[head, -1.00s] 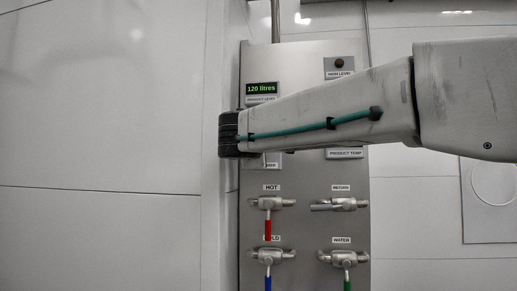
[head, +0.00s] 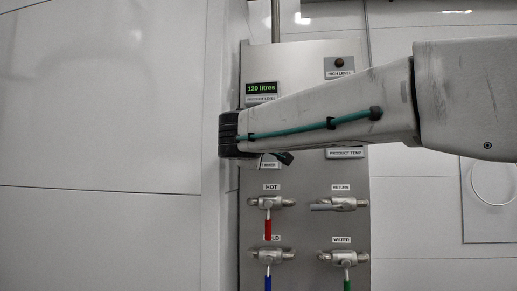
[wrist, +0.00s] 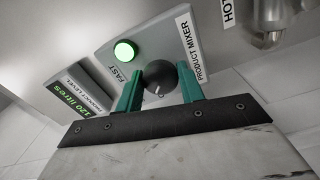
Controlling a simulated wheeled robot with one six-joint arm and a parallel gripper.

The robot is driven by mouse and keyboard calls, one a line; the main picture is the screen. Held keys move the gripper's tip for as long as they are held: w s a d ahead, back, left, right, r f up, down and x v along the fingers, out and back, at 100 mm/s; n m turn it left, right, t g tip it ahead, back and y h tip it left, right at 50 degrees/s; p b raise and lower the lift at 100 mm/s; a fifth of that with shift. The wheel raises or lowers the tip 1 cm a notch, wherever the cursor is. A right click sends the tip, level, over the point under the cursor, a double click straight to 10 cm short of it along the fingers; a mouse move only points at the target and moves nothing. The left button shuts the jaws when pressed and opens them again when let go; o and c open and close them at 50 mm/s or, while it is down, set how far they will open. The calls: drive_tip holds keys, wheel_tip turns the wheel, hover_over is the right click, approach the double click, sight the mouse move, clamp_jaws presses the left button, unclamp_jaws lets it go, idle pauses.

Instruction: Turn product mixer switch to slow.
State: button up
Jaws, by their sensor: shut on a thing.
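The product mixer switch (wrist: 166,80) is a round black knob with a small white mark, on a grey plate in the wrist view. A "FAST" label is beside it, and a "PRODUCT MIXER" label is on the other side. A lit green lamp (wrist: 124,51) is just above the knob. My gripper (wrist: 160,71) has its two green fingers on either side of the knob, shut on it.
The panel (head: 305,228) holds a "120 litres" display (head: 262,88) above my arm. Below are a red-handled hot valve (head: 268,228), a return valve (head: 337,204), a blue-handled valve (head: 268,282) and a green-handled water valve (head: 347,284). A tank wall (head: 100,120) is at left.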

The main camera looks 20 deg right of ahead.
drive_tip(key=o, duration=1)
drive_tip(key=v, duration=0.8)
drive_tip(key=s+d+f+m+g+y, duration=0.1)
drive_tip(key=s+d+f+g, duration=0.15)
drive_tip(key=f, duration=0.55)
drive_tip(key=s+d+f+m+g, duration=0.1)
drive_tip(key=s+d+f+g, duration=0.2)
drive_tip(key=f, duration=0.4)
drive_tip(key=s+d+f+m+g+y, duration=0.1)
drive_tip(key=s+f+g, duration=0.25)
drive_tip(key=f, duration=0.45)
drive_tip(key=s+f+m+g+y, duration=0.2)
drive_tip(key=s+f, duration=0.3)
drive_tip(key=s, duration=0.2)
drive_tip(key=s+d+f+m+g+y, duration=0.1)
drive_tip(key=s+f+m+g+y, duration=0.1)
drive_tip(key=s+f, duration=0.4)
drive_tip(key=s+d+f+m+g+y, duration=0.1)
drive_tip(key=s+f+m+y, duration=0.1)
drive_tip(key=s+f, duration=0.3)
drive_tip(key=shift+s+d+f+m+g, duration=0.1)
drive_tip(key=shift+s+f+m+g, duration=0.15)
drive_tip(key=shift+s, duration=0.85)
drive_tip(key=shift+s+d+m+g, duration=0.15)
drive_tip(key=shift+s+m, duration=0.2)
drive_tip(key=shift+s, duration=0.75)
